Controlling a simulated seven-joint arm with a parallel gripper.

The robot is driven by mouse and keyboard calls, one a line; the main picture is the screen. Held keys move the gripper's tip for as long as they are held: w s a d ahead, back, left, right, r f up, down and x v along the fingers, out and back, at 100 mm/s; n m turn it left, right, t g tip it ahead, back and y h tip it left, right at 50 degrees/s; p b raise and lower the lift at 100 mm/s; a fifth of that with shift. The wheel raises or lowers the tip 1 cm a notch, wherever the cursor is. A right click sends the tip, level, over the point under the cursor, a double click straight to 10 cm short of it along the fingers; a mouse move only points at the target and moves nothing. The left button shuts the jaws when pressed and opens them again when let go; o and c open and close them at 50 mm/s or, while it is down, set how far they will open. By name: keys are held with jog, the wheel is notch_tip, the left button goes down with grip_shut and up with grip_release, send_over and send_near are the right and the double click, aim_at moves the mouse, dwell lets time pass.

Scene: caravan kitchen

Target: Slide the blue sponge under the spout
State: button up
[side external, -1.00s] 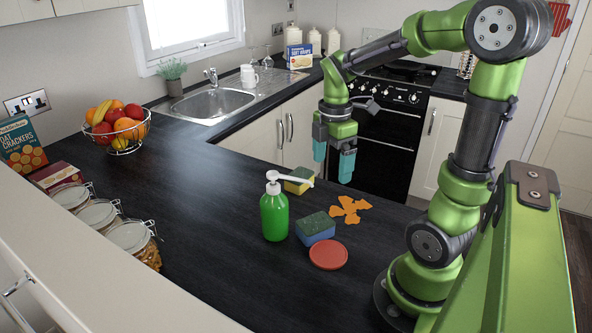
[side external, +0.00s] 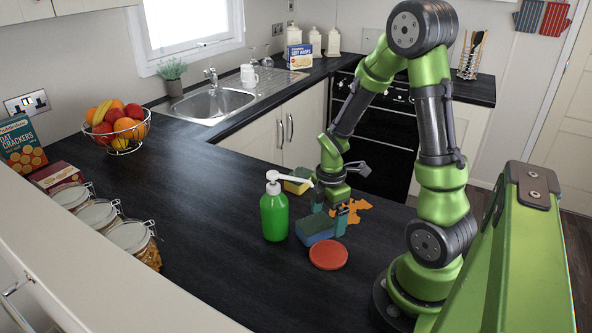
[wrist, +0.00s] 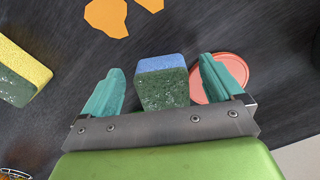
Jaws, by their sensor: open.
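The blue sponge (side external: 315,228), with a dark green scouring top, lies on the dark counter. It also shows in the wrist view (wrist: 162,82), between my two teal fingers, with a gap on each side. My gripper (side external: 330,217) is open and low over the counter at the sponge's far side; it also shows in the wrist view (wrist: 160,85). The green soap bottle (side external: 274,215) stands upright to the left of the sponge. Its white spout (side external: 294,178) points right, high above the counter. The bottle is not in the wrist view.
A yellow sponge (side external: 298,181) lies behind the bottle. An orange cut-out shape (side external: 354,210) lies behind my gripper, partly hidden. A red disc (side external: 328,256) lies in front of the blue sponge. The counter left of the bottle (side external: 205,210) is clear.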

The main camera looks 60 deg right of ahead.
jog(key=shift+f, duration=0.1)
jog(key=shift+c, duration=0.4)
jog(key=c, duration=1)
jog(key=shift+a, duration=1)
jog(key=shift+c, duration=0.2)
jog(key=o, duration=1.1)
